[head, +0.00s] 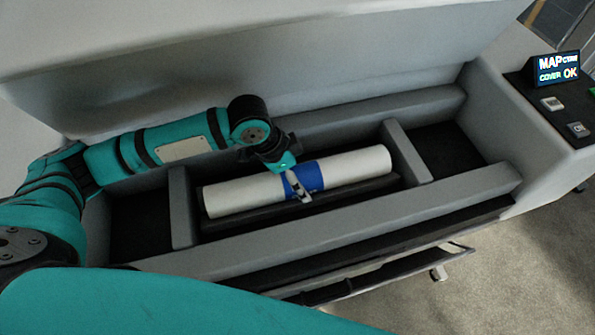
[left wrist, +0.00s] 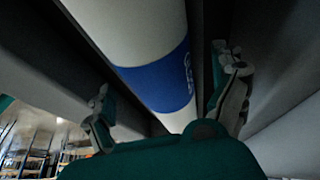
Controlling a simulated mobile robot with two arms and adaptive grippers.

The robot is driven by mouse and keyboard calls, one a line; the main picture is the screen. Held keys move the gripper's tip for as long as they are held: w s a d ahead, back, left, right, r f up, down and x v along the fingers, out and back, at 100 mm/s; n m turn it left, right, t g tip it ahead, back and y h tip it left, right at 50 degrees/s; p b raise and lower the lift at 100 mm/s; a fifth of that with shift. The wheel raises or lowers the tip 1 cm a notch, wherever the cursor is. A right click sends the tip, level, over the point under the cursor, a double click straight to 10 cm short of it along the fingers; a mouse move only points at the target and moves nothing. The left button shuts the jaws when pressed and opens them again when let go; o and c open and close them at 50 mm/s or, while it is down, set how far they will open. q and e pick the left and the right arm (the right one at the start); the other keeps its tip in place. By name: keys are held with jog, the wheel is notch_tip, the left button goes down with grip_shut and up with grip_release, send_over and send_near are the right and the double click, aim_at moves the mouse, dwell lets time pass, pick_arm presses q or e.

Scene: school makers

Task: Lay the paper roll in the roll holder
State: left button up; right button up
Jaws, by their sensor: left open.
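The paper roll (head: 352,168) is white with a blue band around its middle. It lies lengthwise in the roll holder (head: 183,210), a grey trough with a dark bed between two grey cross walls. My left gripper (head: 298,186) is over the blue band, with a finger showing on the near side of the roll. In the left wrist view the paper roll (left wrist: 140,35) runs between the two spread fingers of the left gripper (left wrist: 168,98), with a gap at each side. The far finger is mostly hidden in the head view. My right gripper is not in view.
A raised light cover (head: 250,50) stands behind the trough. A dark empty compartment (head: 437,150) lies right of the roll. Open floor (head: 500,270) shows at the lower right.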

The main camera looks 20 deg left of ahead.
pick_arm(q)
jog(key=v, duration=1.2)
jog(key=shift+w+r, duration=0.1)
